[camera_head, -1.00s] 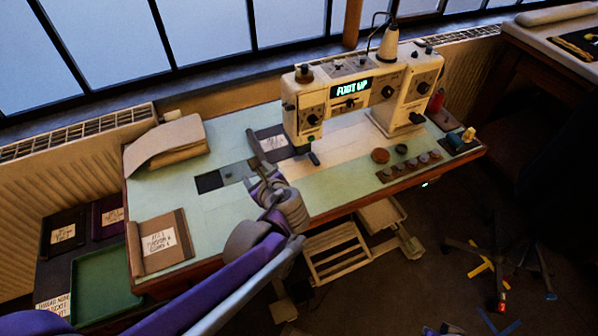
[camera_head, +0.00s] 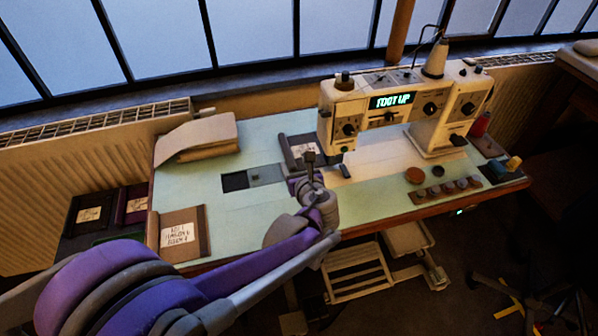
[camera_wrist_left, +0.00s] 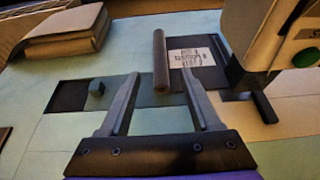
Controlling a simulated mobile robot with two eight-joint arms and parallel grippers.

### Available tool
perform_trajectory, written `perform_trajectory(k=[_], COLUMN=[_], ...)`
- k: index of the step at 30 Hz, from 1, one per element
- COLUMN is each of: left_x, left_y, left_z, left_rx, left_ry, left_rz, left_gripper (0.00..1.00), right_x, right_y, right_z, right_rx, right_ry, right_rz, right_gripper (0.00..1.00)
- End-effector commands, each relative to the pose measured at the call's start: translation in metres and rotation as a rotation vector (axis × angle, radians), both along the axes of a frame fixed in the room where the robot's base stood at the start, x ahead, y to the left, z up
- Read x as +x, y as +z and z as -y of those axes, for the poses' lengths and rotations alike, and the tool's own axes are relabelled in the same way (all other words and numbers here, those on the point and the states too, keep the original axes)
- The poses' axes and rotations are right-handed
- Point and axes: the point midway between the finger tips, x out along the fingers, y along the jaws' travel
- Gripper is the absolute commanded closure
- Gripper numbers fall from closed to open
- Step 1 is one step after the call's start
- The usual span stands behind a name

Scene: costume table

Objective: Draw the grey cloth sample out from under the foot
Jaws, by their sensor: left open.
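The grey cloth sample (camera_head: 266,175) lies flat on the pale green table, beside a black square (camera_head: 235,181). My left gripper (camera_head: 309,162) is open and empty, just left of the foot; the wrist view shows both fingers (camera_wrist_left: 160,82) spread. The arm hides part of the cloth; whether it reaches under the foot is unclear.
A dark folder with a label (camera_head: 302,152) lies behind the gripper. A folded tan cloth (camera_head: 198,137) is at the back left, a brown labelled folder (camera_head: 181,235) at the front left.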

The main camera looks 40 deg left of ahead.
Motion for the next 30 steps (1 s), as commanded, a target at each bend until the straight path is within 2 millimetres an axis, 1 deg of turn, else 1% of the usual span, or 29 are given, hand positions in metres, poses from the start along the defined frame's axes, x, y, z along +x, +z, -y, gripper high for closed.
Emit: perform_trajectory(k=[1,3,10,16,24,26,30], left_x=[0.006,0.013,0.032,0.038,0.038,0.038,0.038], left_y=[-0.006,-0.011,-0.022,-0.026,-0.025,-0.025,-0.025], left_z=[-0.009,-0.018,-0.041,-0.048,-0.048,-0.048,-0.048], left_rx=[0.001,0.001,0.000,0.000,0.000,0.000,0.000], left_ry=[0.004,0.004,0.002,0.000,0.000,0.000,0.000], left_rz=[-0.001,-0.001,-0.001,0.000,0.000,0.000,0.000], left_gripper=[0.36,0.36,0.36,0.36,0.36,0.47,0.72], right_x=[0.000,0.001,0.001,0.001,0.001,0.001,0.001], right_y=[-0.004,-0.007,-0.014,-0.016,-0.015,-0.015,-0.015], right_z=[0.000,0.000,0.000,0.000,0.000,0.000,0.000], right_rx=[0.000,0.000,0.000,0.000,0.000,0.000,0.000], right_ry=[0.000,0.000,0.000,0.000,0.000,0.000,0.000], right_rz=[-0.001,-0.003,-0.005,-0.005,-0.005,-0.005,-0.005], right_gripper=[1.00,1.00,1.00,1.00,1.00,1.00,1.00])
